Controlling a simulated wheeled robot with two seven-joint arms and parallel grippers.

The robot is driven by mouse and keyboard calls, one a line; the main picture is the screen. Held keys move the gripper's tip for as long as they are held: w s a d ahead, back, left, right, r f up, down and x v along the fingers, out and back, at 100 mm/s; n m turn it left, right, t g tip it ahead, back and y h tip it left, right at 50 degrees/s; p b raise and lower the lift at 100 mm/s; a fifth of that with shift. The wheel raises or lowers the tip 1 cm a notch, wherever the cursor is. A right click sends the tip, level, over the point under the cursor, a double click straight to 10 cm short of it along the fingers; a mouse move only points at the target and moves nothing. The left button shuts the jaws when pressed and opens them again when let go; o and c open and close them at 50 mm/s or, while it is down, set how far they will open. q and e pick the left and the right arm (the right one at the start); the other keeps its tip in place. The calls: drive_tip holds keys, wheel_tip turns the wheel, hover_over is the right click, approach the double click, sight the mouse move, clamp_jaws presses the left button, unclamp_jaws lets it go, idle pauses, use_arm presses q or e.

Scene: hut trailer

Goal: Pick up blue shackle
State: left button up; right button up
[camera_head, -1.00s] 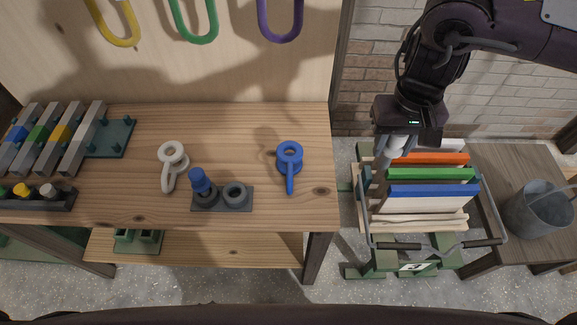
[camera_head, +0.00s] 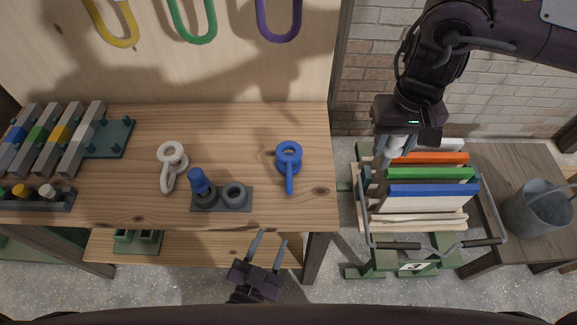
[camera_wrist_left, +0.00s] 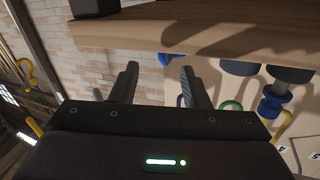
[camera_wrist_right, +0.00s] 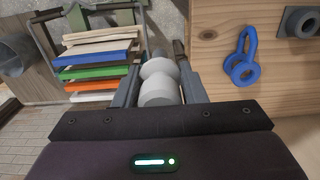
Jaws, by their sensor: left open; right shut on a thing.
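The blue shackle (camera_head: 289,159) lies on the wooden bench near its right end, its ring toward the back wall. It also shows in the right wrist view (camera_wrist_right: 243,66). My left gripper (camera_head: 268,236) is open and empty in front of the bench edge, below and left of the shackle in the head view. In the left wrist view its two fingers (camera_wrist_left: 160,75) stand apart with nothing between them. My right gripper (camera_wrist_right: 158,58) is shut on a pale grey-white rounded piece (camera_wrist_right: 160,85), held above the rack of boards and apart from the shackle.
A white shackle (camera_head: 171,165) and a grey two-hole block (camera_head: 221,198) with a blue pin (camera_head: 199,181) lie left of the blue shackle. A rack of coloured boards (camera_head: 425,190) and a bucket (camera_head: 537,208) stand right. Coloured shackles hang on the back panel.

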sight(289, 179)
use_arm(q)
drive_tip(key=w+d+r+n+y, duration=0.1)
drive_tip(key=y, duration=0.1)
drive_tip(key=w+d+r+n+y, duration=0.1)
drive_tip(key=d+r+n, duration=0.1)
drive_tip(key=w+d+r+n+t+y, duration=0.1)
drive_tip(key=n+y, duration=0.1)
drive_tip(key=shift+w+d+r+y, duration=0.15)
drive_tip(key=shift+w+r+y, duration=0.1)
drive_tip(key=shift+y, duration=0.05)
drive_tip(key=shift+n, duration=0.3)
drive_tip(key=w, duration=1.2)
drive_tip(key=shift+w+r, duration=0.1)
drive_tip(key=shift+r, duration=0.2)
drive_tip(key=shift+c, duration=0.4)
drive_tip(key=shift+r, duration=0.1)
clamp_jaws()
